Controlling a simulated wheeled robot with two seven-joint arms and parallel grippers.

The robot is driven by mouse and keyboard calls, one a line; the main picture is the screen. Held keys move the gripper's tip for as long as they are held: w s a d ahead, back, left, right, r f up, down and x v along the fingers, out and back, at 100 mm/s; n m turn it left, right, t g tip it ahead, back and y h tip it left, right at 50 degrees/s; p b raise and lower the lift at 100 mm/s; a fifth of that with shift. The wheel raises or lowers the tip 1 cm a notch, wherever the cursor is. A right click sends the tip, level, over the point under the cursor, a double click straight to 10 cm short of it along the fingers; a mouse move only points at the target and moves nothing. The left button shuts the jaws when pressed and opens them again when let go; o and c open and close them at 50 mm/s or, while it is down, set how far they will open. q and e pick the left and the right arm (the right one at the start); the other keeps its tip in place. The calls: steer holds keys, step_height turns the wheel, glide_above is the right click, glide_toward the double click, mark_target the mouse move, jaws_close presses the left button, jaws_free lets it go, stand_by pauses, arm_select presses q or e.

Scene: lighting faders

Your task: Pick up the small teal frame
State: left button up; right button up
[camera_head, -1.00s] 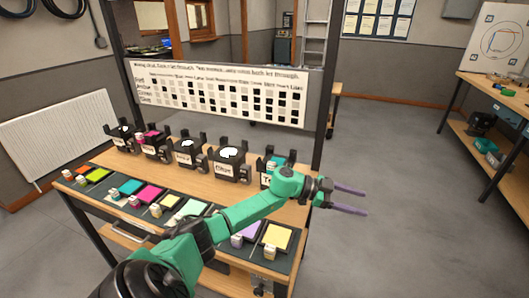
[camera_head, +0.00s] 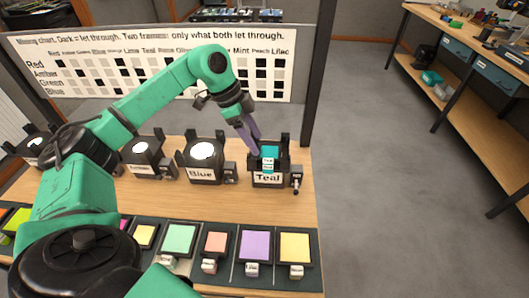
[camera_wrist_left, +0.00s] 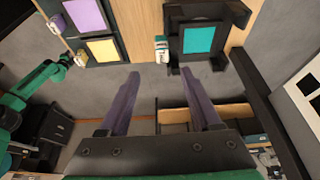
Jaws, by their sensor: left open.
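I cannot tell whether a finger touches the holder. My right gripper does not show.
More black holders stand left along the bench, including one labelled "Blue" (camera_head: 203,165). A row of colour swatches, with a yellow one (camera_head: 295,247) at its right end, lies along the front. The mixing chart (camera_head: 270,70) and a dark post stand behind. Floor is clear at right.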

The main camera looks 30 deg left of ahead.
mark_target(268, 160)
arm_select(q)
steer(key=p+x, duration=0.2)
steer(key=x, duration=0.7)
steer(key=shift+w+f, duration=0.1)
steer(key=shift+w, duration=0.1)
steer(key=shift+w+d+f, duration=0.1)
steer(key=shift+d+f, duration=0.1)
steer(key=shift+f, duration=0.15)
steer(key=shift+a, duration=0.1)
jaws_close()
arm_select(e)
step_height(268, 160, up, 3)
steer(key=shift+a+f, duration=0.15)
